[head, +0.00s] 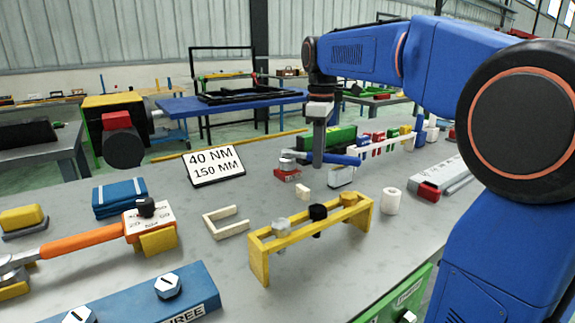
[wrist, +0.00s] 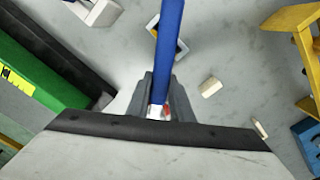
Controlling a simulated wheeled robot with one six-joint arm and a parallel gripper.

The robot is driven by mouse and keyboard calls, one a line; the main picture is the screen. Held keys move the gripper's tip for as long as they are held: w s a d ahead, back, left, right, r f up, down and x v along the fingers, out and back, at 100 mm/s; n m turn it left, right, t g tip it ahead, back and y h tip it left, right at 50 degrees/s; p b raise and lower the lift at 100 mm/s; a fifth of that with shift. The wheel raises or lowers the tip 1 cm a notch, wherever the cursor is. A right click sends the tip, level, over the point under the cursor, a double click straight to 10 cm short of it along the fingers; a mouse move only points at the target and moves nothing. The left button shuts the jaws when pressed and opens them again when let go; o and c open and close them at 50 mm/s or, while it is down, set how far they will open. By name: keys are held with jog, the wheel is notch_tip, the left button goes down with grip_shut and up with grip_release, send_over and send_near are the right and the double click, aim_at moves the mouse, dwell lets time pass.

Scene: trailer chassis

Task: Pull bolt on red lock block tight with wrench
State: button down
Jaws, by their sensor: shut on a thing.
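My gripper (head: 319,158) points down over the table and is shut on a blue-handled wrench (head: 344,160). The wrench lies about level, its blue handle reaching right of the fingers. Its grey head end is at the left, at the bolt (head: 286,164) on the red lock block (head: 287,175). I cannot tell whether the head is seated around the bolt. In the wrist view the blue handle (wrist: 169,40) runs up from between my gripper's fingers (wrist: 158,92). Only a small patch of red shows by the fingers there; the bolt is hidden.
A yellow rack (head: 312,230) stands in front, with a white cylinder (head: 391,200) to its right. A sign reading 40 NM, 150 MM (head: 214,165) stands left of the block. A green block (head: 327,137) and a row of coloured pieces stand behind. An orange-handled tool (head: 82,240) lies at left.

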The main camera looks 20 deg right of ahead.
jog(key=shift+r, duration=0.1)
jog(key=shift+r, duration=2.9)
